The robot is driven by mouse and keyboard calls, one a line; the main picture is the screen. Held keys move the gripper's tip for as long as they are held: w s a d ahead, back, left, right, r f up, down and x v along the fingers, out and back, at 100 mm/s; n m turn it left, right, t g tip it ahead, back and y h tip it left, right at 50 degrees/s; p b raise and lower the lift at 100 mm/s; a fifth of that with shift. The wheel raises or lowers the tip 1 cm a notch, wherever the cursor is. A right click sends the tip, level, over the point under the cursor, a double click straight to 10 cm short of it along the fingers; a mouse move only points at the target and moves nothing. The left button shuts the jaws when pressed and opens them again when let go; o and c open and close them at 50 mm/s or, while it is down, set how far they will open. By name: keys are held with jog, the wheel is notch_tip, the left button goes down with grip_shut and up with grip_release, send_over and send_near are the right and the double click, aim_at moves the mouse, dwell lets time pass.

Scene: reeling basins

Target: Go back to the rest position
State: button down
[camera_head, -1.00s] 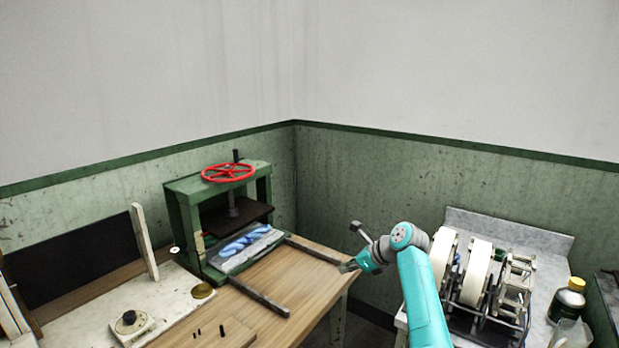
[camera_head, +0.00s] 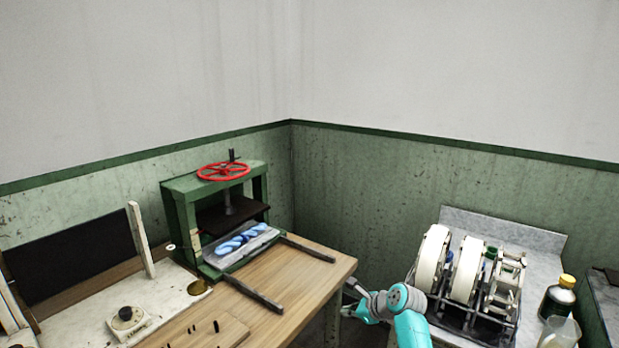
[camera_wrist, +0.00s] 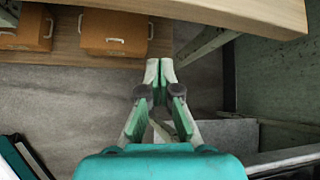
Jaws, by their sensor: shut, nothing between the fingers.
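My gripper (camera_wrist: 160,72) shows in the wrist view with its fingertips together and nothing between them. It points over the grey floor, below the edge of the wooden table. In the head view my teal arm is low at the bottom, in the gap between the wooden table (camera_head: 300,285) and the reel bench. The fingertips are hard to make out there.
A green press (camera_head: 182,225) with a red handwheel (camera_head: 223,171) and a tray (camera_head: 222,263) of blue twisted skeins stands on the table. White reels (camera_head: 432,262) and a yellow-capped bottle (camera_head: 558,297) stand at right. Orange-brown boxes (camera_wrist: 114,34) sit on a shelf below.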

jog(key=s+d+f+n+t+h, duration=0.2)
jog(key=s+f+n, duration=0.2)
jog(key=s+f, duration=1.15)
jog(key=s+d+f+n+t+h, duration=0.1)
jog(key=s+f+n, duration=0.2)
jog(key=s, duration=0.7)
jog(key=s+d+f+n+t+h, duration=0.1)
jog(key=s+d+f+n+h, duration=0.15)
jog(key=s, duration=0.75)
jog(key=s+d+r+n+t, duration=0.1)
jog(key=s+r+n, duration=0.25)
jog(key=s, duration=0.65)
jog(key=s+r+n+t, duration=0.1)
jog(key=s+r+n, duration=0.25)
jog(key=s, duration=0.65)
jog(key=s+r+n+t, duration=0.1)
jog(key=s+r+n, duration=0.2)
jog(key=s+r, duration=0.3)
jog(key=s+r+n+t+h, duration=0.1)
jog(key=s+r+n, duration=0.2)
jog(key=r, duration=0.9)
jog(key=s, duration=0.3)
jog(key=shift+s+d+n, duration=0.2)
jog(key=shift+s+n, duration=0.1)
jog(key=shift+n, duration=0.05)
